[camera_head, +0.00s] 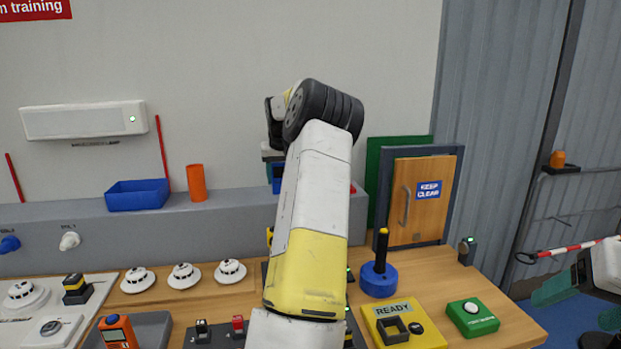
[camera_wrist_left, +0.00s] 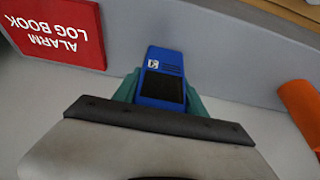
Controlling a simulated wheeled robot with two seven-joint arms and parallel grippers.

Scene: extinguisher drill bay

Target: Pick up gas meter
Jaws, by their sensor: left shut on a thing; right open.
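A blue handheld device with a dark screen and a small white label, which I take to be the gas meter (camera_wrist_left: 162,75), is between the teal fingers of my left gripper (camera_wrist_left: 163,90) in the left wrist view. The fingers are shut on its two sides. In the head view my left arm hides most of it; a bit of blue (camera_head: 276,186) shows below the left gripper (camera_head: 272,155), in front of the back wall. My right gripper (camera_head: 581,303) is open and empty at the right edge, partly out of frame.
A red alarm log book (camera_wrist_left: 62,28) and an orange cylinder (camera_wrist_left: 300,108) flank the device in the left wrist view. In the head view a blue bin (camera_head: 137,196) stands on the grey ledge (camera_head: 70,225). The wooden bench holds smoke detectors, an orange device (camera_head: 118,331) and a yellow READY box (camera_head: 405,324).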

